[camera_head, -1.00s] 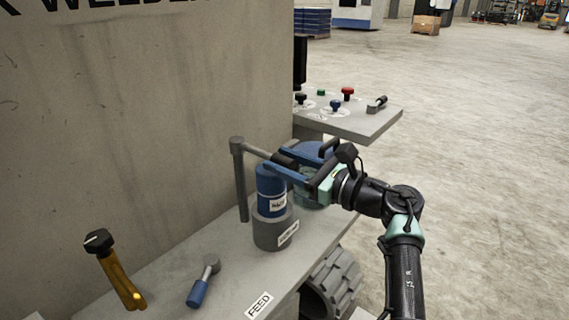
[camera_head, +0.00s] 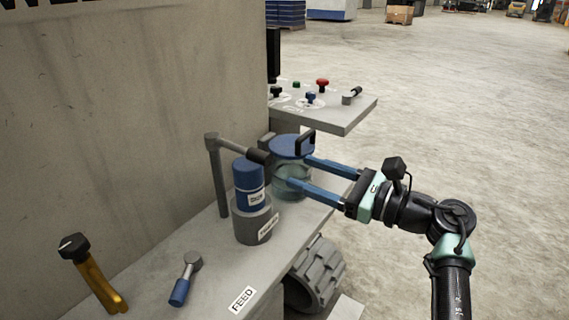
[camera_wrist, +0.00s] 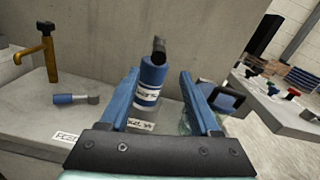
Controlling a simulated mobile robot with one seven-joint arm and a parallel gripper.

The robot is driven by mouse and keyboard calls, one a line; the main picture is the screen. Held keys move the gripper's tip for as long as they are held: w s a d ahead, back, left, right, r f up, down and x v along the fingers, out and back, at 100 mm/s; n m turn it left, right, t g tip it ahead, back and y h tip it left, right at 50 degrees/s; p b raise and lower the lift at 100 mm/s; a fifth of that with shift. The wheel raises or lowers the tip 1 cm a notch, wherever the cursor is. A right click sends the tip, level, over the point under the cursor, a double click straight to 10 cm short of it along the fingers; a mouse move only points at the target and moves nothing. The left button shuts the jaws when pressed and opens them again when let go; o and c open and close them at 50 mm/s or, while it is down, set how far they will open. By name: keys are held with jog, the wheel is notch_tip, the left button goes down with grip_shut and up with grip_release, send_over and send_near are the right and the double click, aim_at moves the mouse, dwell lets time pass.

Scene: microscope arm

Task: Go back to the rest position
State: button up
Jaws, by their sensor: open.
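My gripper (camera_head: 292,172) is open, with two blue fingers pointing left towards the machine. In the head view its fingers pass in front of a glassy jar with a blue lid and a dark handle (camera_head: 291,146). A grey lever arm with a dark grip (camera_head: 234,147) ends close to the fingertips. In the wrist view the dark end of the grip (camera_wrist: 159,46) shows beyond the fingers, above a blue labelled cylinder (camera_wrist: 151,80). Nothing is held between the fingers (camera_wrist: 158,80). Whether a finger touches the jar, I cannot tell.
The blue cylinder (camera_head: 248,174) stands in a grey holder (camera_head: 250,222) on the ledge. A yellow post with a black knob (camera_head: 95,280) and a small blue-handled lever (camera_head: 182,285) are at left. A control panel (camera_head: 345,115) juts out behind. Open floor lies to the right.

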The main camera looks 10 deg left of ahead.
jog(key=shift+v, duration=1.05)
